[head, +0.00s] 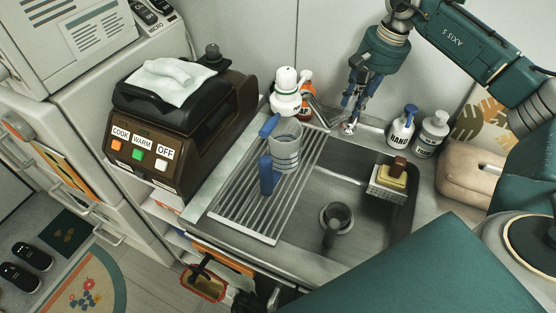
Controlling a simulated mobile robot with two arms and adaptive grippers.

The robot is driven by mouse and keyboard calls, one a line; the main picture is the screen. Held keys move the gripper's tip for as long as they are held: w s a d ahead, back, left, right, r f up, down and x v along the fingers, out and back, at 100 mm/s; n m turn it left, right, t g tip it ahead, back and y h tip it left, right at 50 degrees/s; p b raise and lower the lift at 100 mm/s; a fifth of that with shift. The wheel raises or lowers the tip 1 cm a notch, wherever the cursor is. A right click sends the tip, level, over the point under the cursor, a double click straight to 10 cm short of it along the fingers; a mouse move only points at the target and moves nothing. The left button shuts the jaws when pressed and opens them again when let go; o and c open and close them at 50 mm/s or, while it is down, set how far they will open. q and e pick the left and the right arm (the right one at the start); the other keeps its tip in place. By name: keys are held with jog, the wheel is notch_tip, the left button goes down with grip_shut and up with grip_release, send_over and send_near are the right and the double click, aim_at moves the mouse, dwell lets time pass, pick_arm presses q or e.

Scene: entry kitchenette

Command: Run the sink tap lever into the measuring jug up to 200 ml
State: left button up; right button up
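The clear measuring jug (285,150) stands on the ribbed rack at the left of the sink, with a blue upright handle (266,175) on its near side. Another blue piece (269,125) shows at its upper left; I cannot tell what it belongs to. I cannot make out any water in the jug. The metal tap (316,106) is behind the sink, partly hidden, right of the jug. My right gripper (349,122) points down just right of the tap, close to a small metal fitting; its finger gap and any contact are unclear. My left gripper is out of view.
The sink basin (305,185) has a dark round drain piece (337,218). A sponge caddy (388,185) hangs at its right. Soap bottles (402,128) stand behind right, and a white-topped bottle (286,90) behind the jug. A brown appliance (165,140) fills the left counter.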

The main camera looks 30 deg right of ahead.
jog(key=shift+s+d+n, duration=0.35)
jog(key=shift+d+n, duration=0.15)
jog(key=shift+n, duration=0.3)
dwell(7.2)
